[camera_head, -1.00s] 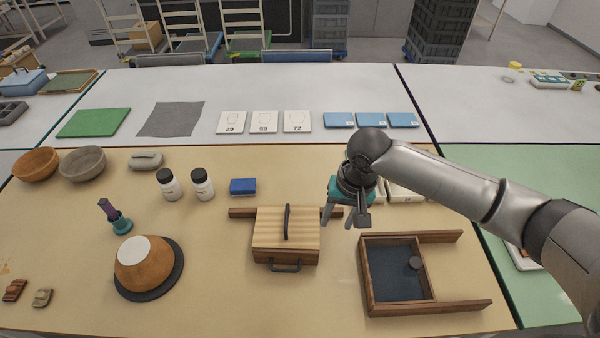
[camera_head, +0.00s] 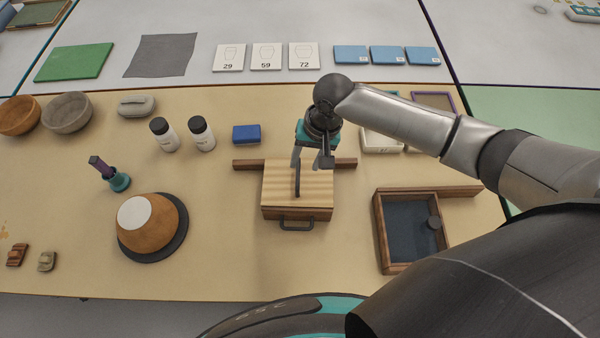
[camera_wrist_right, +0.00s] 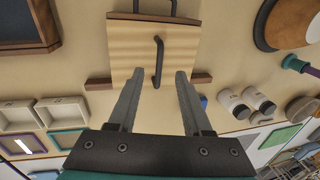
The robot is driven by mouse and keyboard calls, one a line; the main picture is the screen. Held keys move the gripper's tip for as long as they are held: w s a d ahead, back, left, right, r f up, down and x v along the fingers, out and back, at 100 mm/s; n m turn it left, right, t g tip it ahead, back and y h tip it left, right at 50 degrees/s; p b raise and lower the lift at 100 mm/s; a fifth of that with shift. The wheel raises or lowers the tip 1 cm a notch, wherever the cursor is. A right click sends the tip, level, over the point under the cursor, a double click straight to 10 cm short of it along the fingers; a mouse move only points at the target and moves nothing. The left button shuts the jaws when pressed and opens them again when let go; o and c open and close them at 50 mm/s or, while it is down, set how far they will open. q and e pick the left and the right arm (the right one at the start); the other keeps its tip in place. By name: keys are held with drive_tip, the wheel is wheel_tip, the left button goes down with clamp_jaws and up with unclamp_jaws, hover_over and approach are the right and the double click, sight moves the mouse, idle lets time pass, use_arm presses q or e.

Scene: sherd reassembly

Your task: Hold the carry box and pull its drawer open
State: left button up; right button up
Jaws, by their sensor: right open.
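The carry box (camera_head: 318,190) is a light ribbed wooden box with a darker front, standing on the tan table. A dark bar handle (camera_head: 297,178) runs along its top, and a dark drawer pull (camera_head: 297,225) sticks out of its front. The drawer looks shut. My right gripper (camera_head: 311,160) is open and empty over the back part of the box. In the right wrist view its two fingers (camera_wrist_right: 155,85) are spread, with the top handle (camera_wrist_right: 158,62) ahead between them, apart from both. The drawer pull (camera_wrist_right: 140,8) shows at that view's top edge. My left gripper is not in view.
A wooden strip (camera_head: 250,164) lies behind the box. A wooden tray with a dark floor (camera_head: 381,235) stands to the right. A bowl on a dark disc (camera_head: 180,240), white bottles (camera_head: 202,138) and a blue block (camera_head: 246,133) are to the left. The table before the box is clear.

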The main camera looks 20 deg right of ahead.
sight(298, 180)
drive_tip(key=f, duration=0.4)
drive_tip(key=a+f+b, duration=0.1)
drive_tip(key=f, duration=0.1)
drive_tip(key=shift+w, duration=0.15)
drive_tip(key=shift+a+f, duration=0.2)
drive_tip(key=shift+f, duration=0.5)
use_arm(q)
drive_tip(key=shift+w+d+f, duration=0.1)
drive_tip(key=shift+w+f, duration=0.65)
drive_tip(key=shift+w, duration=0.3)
use_arm(e)
drive_tip(key=shift+w, duration=0.1)
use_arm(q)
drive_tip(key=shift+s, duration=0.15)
use_arm(e)
drive_tip(key=shift+c, duration=0.6)
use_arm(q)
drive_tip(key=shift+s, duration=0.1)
use_arm(e)
clamp_jaws()
